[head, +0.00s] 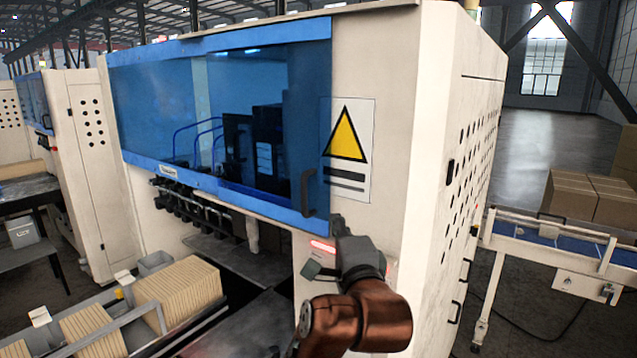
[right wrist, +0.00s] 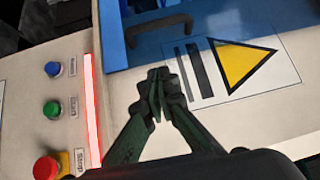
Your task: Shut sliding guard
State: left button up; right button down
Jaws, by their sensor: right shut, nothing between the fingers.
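The sliding guard (head: 270,120) is a see-through blue panel in a blue frame across the upper front of the cream machine. Its right edge meets the yellow warning sign. A dark handle (head: 308,193) sits at the guard's lower right corner. The handle also shows in the right wrist view (right wrist: 158,26), beyond my fingers. My right gripper (head: 338,222) is just below and right of that corner, apart from the handle. In the right wrist view its fingers (right wrist: 158,76) are together and empty, in front of the cream panel near the sign. My left gripper is not in view.
The warning sign (head: 346,150) is on the machine front. Blue, green and red buttons (right wrist: 51,110) stand beside a glowing red strip (right wrist: 93,110). Stacked brown sheets (head: 178,295) lie in a tray at lower left. A conveyor with cartons (head: 575,195) stands at right.

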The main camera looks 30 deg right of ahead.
notch_tip(320, 180, up, 4)
jog(key=s+m, duration=0.2)
jog(key=p, duration=0.4)
send_near(317, 172)
jog(key=shift+t+h, duration=0.3)
jog(key=d, duration=0.1)
jog(key=w+d, duration=0.2)
jog(key=shift+d+f, duration=0.2)
jog(key=shift+d, duration=0.15)
jog(key=shift+w+a+r+p, duration=0.1)
jog(key=shift+w+a+p, duration=0.15)
jog(key=shift+w, duration=0.3)
jog(key=shift+w+a+r+p, duration=0.2)
jog(key=shift+w+a, duration=0.1)
jog(key=shift+w, duration=0.25)
jog(key=shift+w+a, duration=0.4)
jog(key=shift+w, duration=0.15)
jog(key=shift+d, duration=0.1)
